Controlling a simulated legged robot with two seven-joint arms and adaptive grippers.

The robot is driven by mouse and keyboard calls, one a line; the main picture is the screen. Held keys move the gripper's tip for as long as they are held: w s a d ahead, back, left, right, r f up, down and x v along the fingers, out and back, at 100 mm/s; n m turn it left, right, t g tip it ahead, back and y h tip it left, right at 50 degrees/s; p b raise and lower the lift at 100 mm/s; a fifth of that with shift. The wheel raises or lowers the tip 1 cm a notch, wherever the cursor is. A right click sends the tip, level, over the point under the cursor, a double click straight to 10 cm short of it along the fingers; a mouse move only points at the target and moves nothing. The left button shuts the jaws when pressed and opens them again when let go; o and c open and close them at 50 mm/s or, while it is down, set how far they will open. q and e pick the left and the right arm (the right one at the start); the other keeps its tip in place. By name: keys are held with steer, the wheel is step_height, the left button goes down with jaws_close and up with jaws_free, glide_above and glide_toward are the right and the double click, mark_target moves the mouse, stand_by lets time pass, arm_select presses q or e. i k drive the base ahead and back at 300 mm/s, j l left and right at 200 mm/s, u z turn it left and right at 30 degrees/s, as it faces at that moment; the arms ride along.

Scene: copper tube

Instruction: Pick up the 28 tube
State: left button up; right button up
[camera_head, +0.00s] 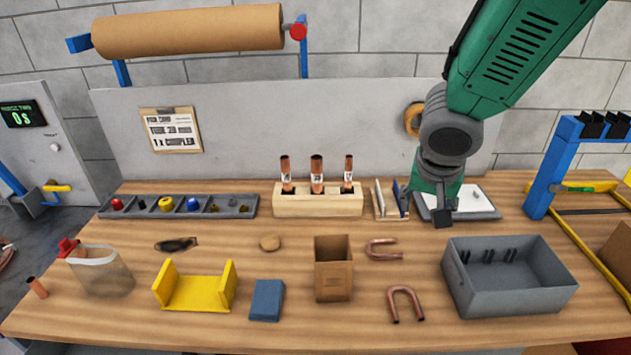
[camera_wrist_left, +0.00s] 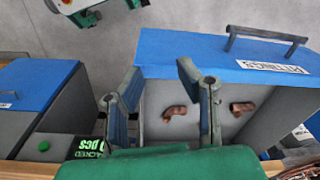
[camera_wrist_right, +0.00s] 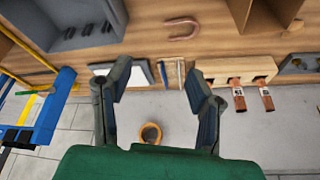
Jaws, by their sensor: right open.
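Three labelled copper tubes stand upright in a pale wooden block (camera_head: 345,205) at the back middle of the bench: a left tube (camera_head: 286,175), a thicker middle tube (camera_head: 317,175) and a thinner right tube (camera_head: 348,175). Their numbers are too small to read surely, so I cannot tell which is the 28. My right gripper (camera_head: 443,212) is to the right of the block, apart from it. In the right wrist view it (camera_wrist_right: 155,82) is open and empty, with two tubes (camera_wrist_right: 240,99) beyond its right finger. My left gripper (camera_wrist_left: 163,90) is open and empty, away from the tubes.
A tray with pens stands right of the block, beside a white-topped board (camera_head: 478,203). A grey bin (camera_head: 510,295), cardboard box (camera_head: 333,283), copper U-bends (camera_head: 405,293) and yellow bracket (camera_head: 195,292) lie in front. A grey panel (camera_head: 300,120) rises behind.

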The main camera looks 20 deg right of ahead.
mark_target(285, 167)
steer(key=i+l+u, duration=0.1)
steer(key=i+u, duration=0.2)
steer(key=i, duration=0.15)
steer(key=i+l+u, duration=0.2)
steer(key=i+u, duration=0.15)
steer(key=i, duration=0.1)
